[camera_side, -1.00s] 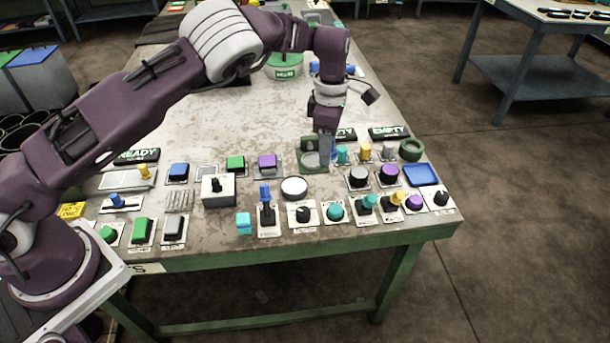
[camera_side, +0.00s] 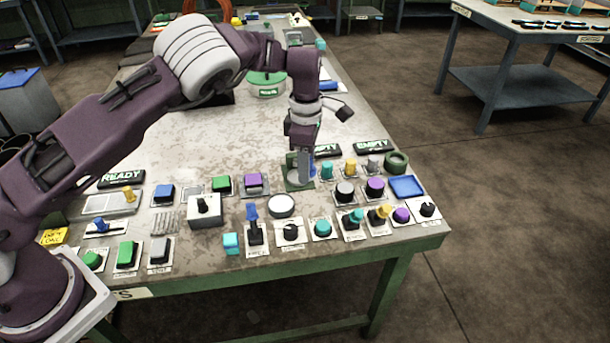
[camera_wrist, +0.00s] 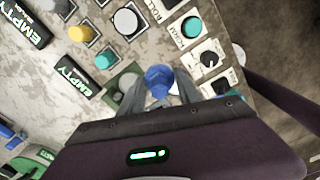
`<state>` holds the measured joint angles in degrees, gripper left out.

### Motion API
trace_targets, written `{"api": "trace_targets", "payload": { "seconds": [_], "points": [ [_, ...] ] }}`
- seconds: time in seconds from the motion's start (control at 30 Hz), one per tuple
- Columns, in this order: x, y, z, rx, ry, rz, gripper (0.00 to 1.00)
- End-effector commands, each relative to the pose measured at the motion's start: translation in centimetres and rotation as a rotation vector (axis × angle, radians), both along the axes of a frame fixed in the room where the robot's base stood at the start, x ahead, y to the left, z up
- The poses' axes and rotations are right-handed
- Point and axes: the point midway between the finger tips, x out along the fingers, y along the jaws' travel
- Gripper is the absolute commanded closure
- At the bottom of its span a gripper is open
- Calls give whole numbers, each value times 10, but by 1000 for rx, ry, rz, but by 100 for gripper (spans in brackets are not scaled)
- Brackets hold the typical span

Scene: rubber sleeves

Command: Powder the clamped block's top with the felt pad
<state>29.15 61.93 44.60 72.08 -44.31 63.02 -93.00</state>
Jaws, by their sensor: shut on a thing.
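My gripper (camera_side: 305,172) points straight down over the table and is shut on a blue piece. In the wrist view the blue piece (camera_wrist: 158,82) sits between the two grey fingers; its underside is hidden, so I cannot tell whether it is the felt pad's handle. A green fixture with a pale round face (camera_side: 294,178) stands right at the fingertips, partly covered by them. In the wrist view its green edge (camera_wrist: 118,80) shows beside the left finger. I cannot tell whether they touch. I cannot clearly pick out the clamped block or any powder.
A white round disc (camera_side: 281,206), a grey switch box (camera_side: 205,211) and a blue-handled lever (camera_side: 253,226) stand in front. Several knobs and buttons crowd the right, near a blue tray (camera_side: 407,187) and green ring (camera_side: 397,162).

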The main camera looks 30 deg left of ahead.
Motion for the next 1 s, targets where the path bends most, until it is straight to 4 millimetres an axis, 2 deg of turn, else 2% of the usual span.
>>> {"api": "trace_targets", "payload": {
  "seconds": [0.13, 0.3, 0.7, 1.0],
  "points": [
    [-27, 28, -5, -4, 1, 7, 92],
    [-48, 44, -12, 3, 3, 2, 92],
    [-49, 45, -59, 4, 4, 0, 92],
    [-48, 45, -70, 4, 2, 0, 92]
  ]
}}
